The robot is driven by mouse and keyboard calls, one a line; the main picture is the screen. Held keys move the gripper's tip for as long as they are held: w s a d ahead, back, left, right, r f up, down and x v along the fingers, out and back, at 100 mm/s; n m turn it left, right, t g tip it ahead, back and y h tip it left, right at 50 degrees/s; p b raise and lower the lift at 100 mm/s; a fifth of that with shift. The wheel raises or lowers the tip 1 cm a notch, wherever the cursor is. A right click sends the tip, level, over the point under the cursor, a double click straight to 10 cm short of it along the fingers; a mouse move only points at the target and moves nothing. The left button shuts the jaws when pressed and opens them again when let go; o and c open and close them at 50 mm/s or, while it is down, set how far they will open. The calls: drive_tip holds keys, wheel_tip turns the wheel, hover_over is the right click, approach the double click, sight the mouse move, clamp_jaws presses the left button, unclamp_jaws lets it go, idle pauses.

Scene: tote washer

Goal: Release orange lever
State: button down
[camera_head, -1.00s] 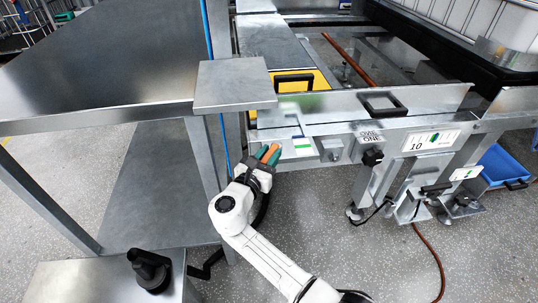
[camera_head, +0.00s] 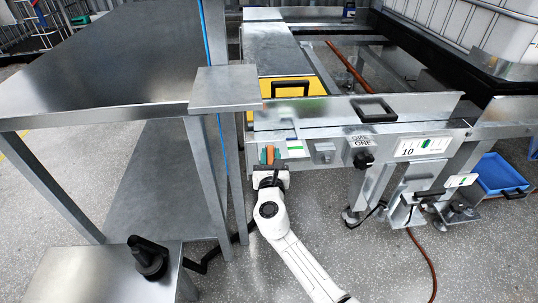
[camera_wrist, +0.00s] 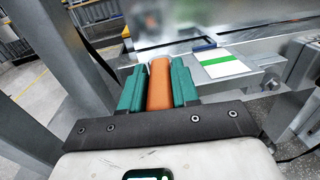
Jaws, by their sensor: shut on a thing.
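The orange lever (camera_wrist: 160,86) is a rounded orange grip standing between the two green fingers of my gripper (camera_wrist: 158,88) in the wrist view. The fingers are shut on it from both sides. In the head view the orange lever (camera_head: 270,154) shows as a small orange piece at my gripper (camera_head: 270,161), just left of a white label with a green stripe on the machine's front rail. The lower part of the lever is hidden by the gripper.
The label plate (camera_wrist: 222,62) is close right of the fingers. A steel table (camera_head: 110,65) with legs stands at left. A black knob (camera_head: 363,159) and a blue bin (camera_head: 499,173) are to the right. A black handle (camera_head: 148,257) stands on the low steel surface at front left.

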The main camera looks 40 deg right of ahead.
sight(274, 148)
drive_tip(key=shift+s+d+f+n+t+y+b, duration=0.15)
drive_tip(key=shift+s+d+n+t+y+b, duration=0.1)
drive_tip(key=shift+d+n+t+y+b, duration=0.25)
drive_tip(key=n+y, duration=0.1)
drive_tip(key=n+t+y+b, duration=0.1)
drive_tip(key=y, duration=0.1)
drive_tip(key=d+n+t+y+b, duration=0.1)
drive_tip(key=y, duration=0.1)
drive_tip(key=shift+s, duration=0.25)
drive_tip(key=shift+d+r+n+t+y+b, duration=0.1)
drive_tip(key=shift+d+n+t+y+b, duration=0.15)
drive_tip(key=shift+n+y, duration=0.55)
drive_tip(key=shift+d+r+n+t+y+b, duration=0.1)
drive_tip(key=shift+d+n+t+y+b, duration=0.15)
drive_tip(key=shift+n+y, duration=0.55)
drive_tip(key=shift+d+n+t+y+b, duration=0.1)
drive_tip(key=shift+d+n+y+b, duration=0.2)
drive_tip(key=shift+y, duration=0.9)
drive_tip(key=shift+a+n+y, duration=0.1)
drive_tip(key=shift+n+y, duration=0.2)
drive_tip(key=c, duration=0.9)
unclamp_jaws()
